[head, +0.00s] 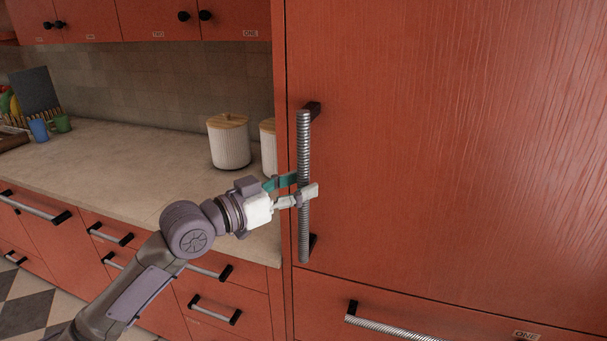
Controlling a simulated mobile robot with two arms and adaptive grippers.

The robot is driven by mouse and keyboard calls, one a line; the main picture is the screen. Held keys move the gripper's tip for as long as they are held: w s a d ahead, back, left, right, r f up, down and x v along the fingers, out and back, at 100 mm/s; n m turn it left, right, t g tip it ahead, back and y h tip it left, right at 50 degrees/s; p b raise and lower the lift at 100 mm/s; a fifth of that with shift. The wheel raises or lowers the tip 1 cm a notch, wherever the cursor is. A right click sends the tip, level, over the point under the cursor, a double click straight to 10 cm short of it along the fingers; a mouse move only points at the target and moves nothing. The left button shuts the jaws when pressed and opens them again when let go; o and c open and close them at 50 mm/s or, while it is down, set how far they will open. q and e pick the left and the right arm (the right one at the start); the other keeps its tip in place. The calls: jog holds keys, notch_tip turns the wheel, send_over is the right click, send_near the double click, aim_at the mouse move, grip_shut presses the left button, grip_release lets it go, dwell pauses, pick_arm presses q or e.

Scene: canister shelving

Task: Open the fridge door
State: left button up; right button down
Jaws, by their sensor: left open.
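The fridge door (450,140) is a tall red wood-like panel on the right of the head view, flush with its frame. Its vertical ribbed metal handle (304,145) stands off near the left edge on two dark mounts. My left gripper (300,188) is at the middle of the handle, with its fingers open. One finger is teal and one is pale; they lie around the handle, one on each side. Whether either finger touches the bar I cannot tell. My right gripper is not in view.
A counter (130,165) runs to the left, with a white ribbed canister (229,145) and a second canister (268,148) partly behind the fridge edge. A lower drawer handle (390,328) sticks out below the door. Red drawers with bar handles line the counter front.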

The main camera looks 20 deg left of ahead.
pick_arm(q)
jog(key=shift+x, duration=0.8)
jog(key=shift+c, duration=0.4)
grip_shut()
